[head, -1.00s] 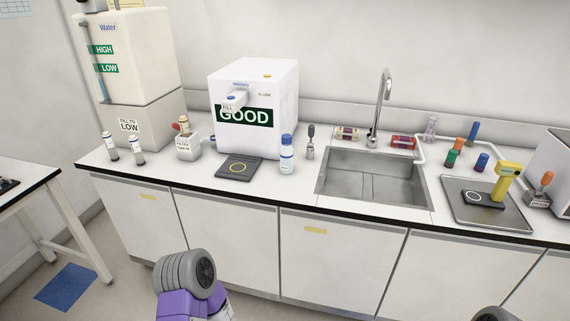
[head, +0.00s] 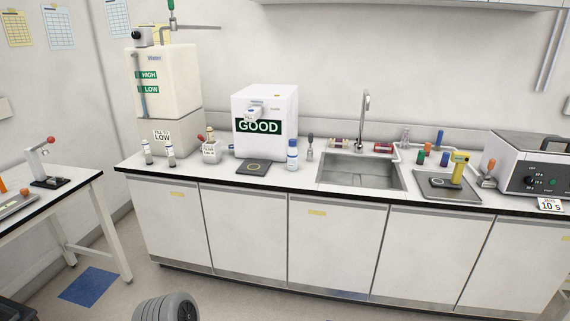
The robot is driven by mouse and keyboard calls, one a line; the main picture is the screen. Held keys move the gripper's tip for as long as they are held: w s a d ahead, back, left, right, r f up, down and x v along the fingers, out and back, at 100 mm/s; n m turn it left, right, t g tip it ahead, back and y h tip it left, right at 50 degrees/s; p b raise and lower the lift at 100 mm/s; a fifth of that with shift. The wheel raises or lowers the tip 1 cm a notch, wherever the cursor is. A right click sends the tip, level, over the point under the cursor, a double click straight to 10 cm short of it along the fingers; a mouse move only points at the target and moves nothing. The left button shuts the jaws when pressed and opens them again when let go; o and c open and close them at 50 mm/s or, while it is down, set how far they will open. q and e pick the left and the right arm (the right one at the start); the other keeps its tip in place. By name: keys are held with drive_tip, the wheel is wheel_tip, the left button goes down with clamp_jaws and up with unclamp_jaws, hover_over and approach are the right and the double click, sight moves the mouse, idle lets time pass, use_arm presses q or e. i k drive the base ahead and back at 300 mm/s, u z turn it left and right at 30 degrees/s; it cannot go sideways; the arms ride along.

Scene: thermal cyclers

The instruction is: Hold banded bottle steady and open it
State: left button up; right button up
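A white bottle with a blue cap and a blue band (head: 292,156) stands upright and closed on the counter, left of the sink. It is in front of the right part of the white GOOD machine (head: 265,98). Two small white-and-dark bottles (head: 147,153) (head: 170,156) stand at the left end of the counter; their details are too small to tell. Neither of my grippers is in view. Only a grey rounded part of my arm shows at the bottom edge, well away from the bottles.
A dark pad (head: 253,167) lies left of the blue-capped bottle. The sink (head: 361,172) is to its right, then a tray with a yellow device (head: 459,168) and a grey machine (head: 527,165). A side table (head: 80,187) stands at left. Open floor lies before the cabinets.

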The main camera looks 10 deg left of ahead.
sight(292, 151)
drive_tip(key=u, duration=0.65)
drive_tip(key=i, duration=0.65)
drive_tip(key=u, duration=0.6)
drive_tip(key=i, duration=0.85)
drive_tip(key=z, duration=0.4)
